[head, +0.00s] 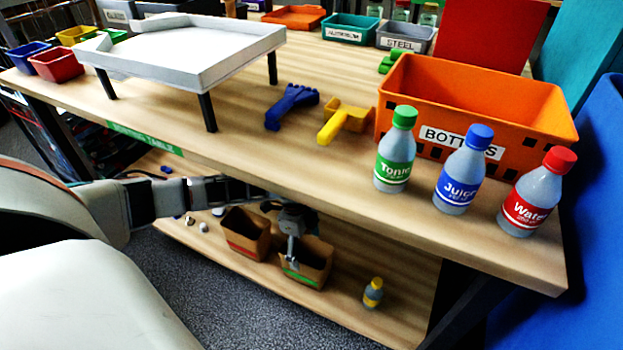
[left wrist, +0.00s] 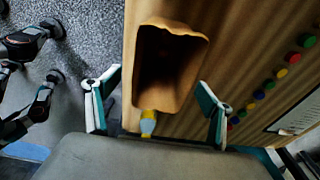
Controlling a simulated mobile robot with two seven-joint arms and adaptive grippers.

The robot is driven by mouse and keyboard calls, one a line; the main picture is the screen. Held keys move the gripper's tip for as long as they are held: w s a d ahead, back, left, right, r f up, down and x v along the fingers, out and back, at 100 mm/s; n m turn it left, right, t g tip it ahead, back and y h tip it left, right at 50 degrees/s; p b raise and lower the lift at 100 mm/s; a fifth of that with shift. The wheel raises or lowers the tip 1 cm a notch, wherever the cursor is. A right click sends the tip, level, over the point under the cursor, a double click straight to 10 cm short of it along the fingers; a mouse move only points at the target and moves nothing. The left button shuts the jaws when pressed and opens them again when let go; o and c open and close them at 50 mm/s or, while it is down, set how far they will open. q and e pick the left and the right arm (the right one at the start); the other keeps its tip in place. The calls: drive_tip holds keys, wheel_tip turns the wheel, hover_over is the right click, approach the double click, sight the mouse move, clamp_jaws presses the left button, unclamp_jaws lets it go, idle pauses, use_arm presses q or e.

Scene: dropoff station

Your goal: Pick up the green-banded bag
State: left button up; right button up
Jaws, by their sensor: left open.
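The green-banded bag (head: 315,258) is a brown, open-topped bag on the lower shelf, its green band low on its front. My left gripper (head: 293,248) is over its left side in the head view and hides part of the rim. In the left wrist view an open brown bag (left wrist: 192,90), likely the same one, lies ahead between the spread fingers of the left gripper (left wrist: 158,82). The fingers are open and hold nothing; no band shows there. I cannot tell whether they touch the bag. My right gripper is out of view.
A red-banded brown bag (head: 246,235) stands just left of the green-banded one. A small yellow-capped bottle (head: 373,293) stands to its right on the shelf. The tabletop (head: 330,170) overhangs the shelf, with three bottles and an orange crate (head: 480,92) on it.

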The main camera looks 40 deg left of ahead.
use_arm(q)
drive_tip(key=f+b, duration=0.1)
drive_tip(key=f, duration=0.2)
drive_tip(key=shift+a+f, duration=0.2)
drive_tip(key=f+b, duration=0.1)
drive_tip(key=f, duration=0.1)
drive_tip(key=f+b, duration=0.2)
drive_tip(key=shift+d+f, duration=0.2)
drive_tip(key=shift+f, duration=0.1)
drive_tip(key=shift+w, duration=0.15)
drive_tip(key=shift+w+r, duration=0.15)
drive_tip(key=shift+r, duration=0.15)
drive_tip(key=c, duration=1.1)
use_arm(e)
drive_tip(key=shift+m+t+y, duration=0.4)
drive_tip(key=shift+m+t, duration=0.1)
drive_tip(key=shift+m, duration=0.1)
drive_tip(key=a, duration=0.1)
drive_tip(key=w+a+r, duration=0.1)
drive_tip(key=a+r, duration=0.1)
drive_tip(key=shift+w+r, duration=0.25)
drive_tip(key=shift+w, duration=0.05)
